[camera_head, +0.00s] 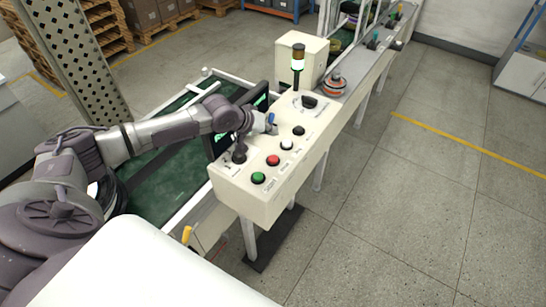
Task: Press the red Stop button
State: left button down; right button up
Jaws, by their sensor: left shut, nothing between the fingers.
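The red Stop button (273,160) is on top of a cream control box (247,200), in a row between a green button (258,178) and a white button (287,145). My left gripper (240,154) is shut and empty. The red button is uncovered. My right gripper is not in view.
A black button (299,131) and a dark switch (309,101) are farther along the panel. A signal lamp (298,62) stands behind it. A green conveyor (165,185) runs on the left. An orange and white part (334,87) sits beyond the box. The floor at right is clear.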

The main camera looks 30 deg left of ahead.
pick_arm(q)
jog(key=shift+f, duration=0.1)
jog(key=b, duration=0.7)
send_over(271, 158)
notch_tip(271, 158, down, 6)
jog(key=shift+d+f, duration=0.1)
jog(key=shift+f, duration=0.35)
jog(key=shift+f+b, duration=0.5)
jog(key=shift+f, duration=0.35)
jog(key=shift+f, duration=0.4)
